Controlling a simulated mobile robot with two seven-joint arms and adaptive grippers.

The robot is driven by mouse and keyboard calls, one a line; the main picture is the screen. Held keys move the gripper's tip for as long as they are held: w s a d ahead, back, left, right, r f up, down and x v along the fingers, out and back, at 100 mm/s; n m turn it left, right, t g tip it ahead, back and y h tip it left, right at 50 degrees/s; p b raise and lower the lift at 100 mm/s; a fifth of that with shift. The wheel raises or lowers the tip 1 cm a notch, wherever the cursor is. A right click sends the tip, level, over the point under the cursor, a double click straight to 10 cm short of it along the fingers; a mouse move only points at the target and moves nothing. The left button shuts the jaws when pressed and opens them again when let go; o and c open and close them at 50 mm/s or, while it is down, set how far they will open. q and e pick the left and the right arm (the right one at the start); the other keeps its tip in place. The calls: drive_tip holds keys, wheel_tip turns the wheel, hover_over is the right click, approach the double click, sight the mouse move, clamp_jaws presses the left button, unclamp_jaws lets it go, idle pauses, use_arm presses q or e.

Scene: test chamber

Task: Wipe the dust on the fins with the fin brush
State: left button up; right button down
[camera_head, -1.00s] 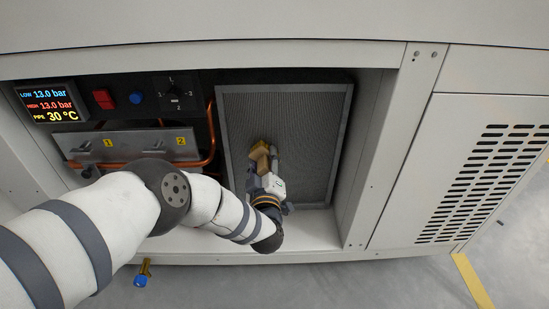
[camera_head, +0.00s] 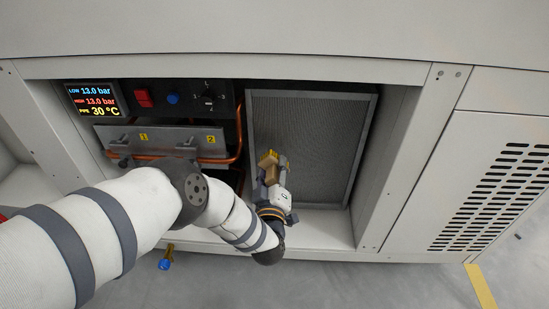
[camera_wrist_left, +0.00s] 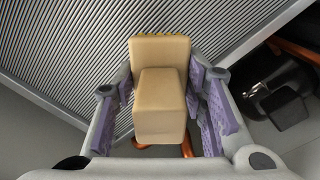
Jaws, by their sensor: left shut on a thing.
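The finned panel (camera_head: 318,125) is a grey, finely ribbed sheet in a light frame, set in the open bay of the cabinet. My left gripper (camera_head: 270,176) is in front of its lower left part, shut on the fin brush (camera_head: 269,161). The brush has a tan block handle, and a strip of yellow bristles shows at its far edge. In the left wrist view the fin brush (camera_wrist_left: 160,95) sits between the purple finger pads, with its bristle edge towards the fins (camera_wrist_left: 225,30). I cannot tell whether the bristles touch. No distinct dust shows. My right gripper is out of view.
Left of the fins are a display (camera_head: 93,101), a red switch (camera_head: 142,98), a blue button (camera_head: 172,99), a dial (camera_head: 208,101) and a copper pipe (camera_head: 240,135). A vented panel (camera_head: 490,200) is at the right. A blue-capped brass valve (camera_head: 166,263) hangs below.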

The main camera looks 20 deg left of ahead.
sight(274, 182)
use_arm(q)
drive_tip(key=shift+p+v, duration=0.35)
drive_tip(key=shift+v, duration=0.55)
drive_tip(key=shift+s+d+f, duration=0.1)
drive_tip(key=shift+r+p+v, duration=0.2)
drive_tip(key=shift+p+v, duration=0.55)
drive_tip(key=shift+v, duration=0.5)
drive_tip(key=shift+s+d+f, duration=0.1)
drive_tip(key=shift+s+f, duration=0.1)
drive_tip(key=shift+s, duration=0.05)
